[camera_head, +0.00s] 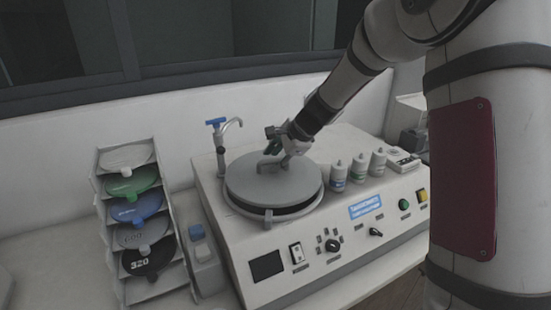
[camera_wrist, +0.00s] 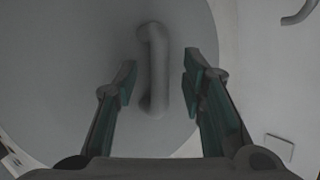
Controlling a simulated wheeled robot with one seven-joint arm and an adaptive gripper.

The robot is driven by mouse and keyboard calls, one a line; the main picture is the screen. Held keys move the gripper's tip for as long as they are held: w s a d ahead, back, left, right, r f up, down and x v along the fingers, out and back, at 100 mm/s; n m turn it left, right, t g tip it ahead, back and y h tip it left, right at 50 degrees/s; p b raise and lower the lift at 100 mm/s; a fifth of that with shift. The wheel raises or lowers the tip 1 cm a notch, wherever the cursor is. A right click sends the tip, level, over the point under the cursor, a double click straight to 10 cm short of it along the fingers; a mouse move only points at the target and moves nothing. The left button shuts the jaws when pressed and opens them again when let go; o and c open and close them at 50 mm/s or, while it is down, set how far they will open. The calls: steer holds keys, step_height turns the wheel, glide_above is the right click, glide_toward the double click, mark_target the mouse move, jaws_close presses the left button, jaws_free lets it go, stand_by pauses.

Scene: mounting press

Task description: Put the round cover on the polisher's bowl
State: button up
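The round cover (camera_head: 274,187) is a grey disc with an arched handle on top. It sits over the polisher's bowl (camera_head: 270,213), and a dark gap shows between cover and bowl rim at the front right. In the wrist view the cover (camera_wrist: 60,60) fills the left and middle, and its handle (camera_wrist: 154,65) stands between the two fingers. My gripper (camera_wrist: 160,68) is open around the handle, with clear space on both sides of it. In the head view my gripper (camera_head: 277,147) is just above the cover. The inside of the bowl is hidden.
The polisher (camera_head: 226,241) has a tap (camera_head: 220,140) behind the bowl and several small bottles (camera_head: 338,174) to the right. A rack (camera_head: 112,235) of coloured discs stands at the left. A blue-topped box (camera_head: 200,250) stands between rack and polisher.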

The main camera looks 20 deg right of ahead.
steer(key=v, duration=1.2)
steer(key=s+a+r+n+h, duration=0.1)
steer(key=s+n+h, duration=0.1)
steer(key=s+n, duration=0.6)
steer(key=s+a+r+n+h, duration=0.1)
steer(key=s+n, duration=0.8)
steer(key=s, duration=1.4)
steer(key=shift+a+r+n+g+h, duration=0.3)
steer(key=shift+a+r+g+h, duration=0.1)
steer(key=shift+a+r, duration=0.35)
steer(key=shift+s+f, duration=0.1)
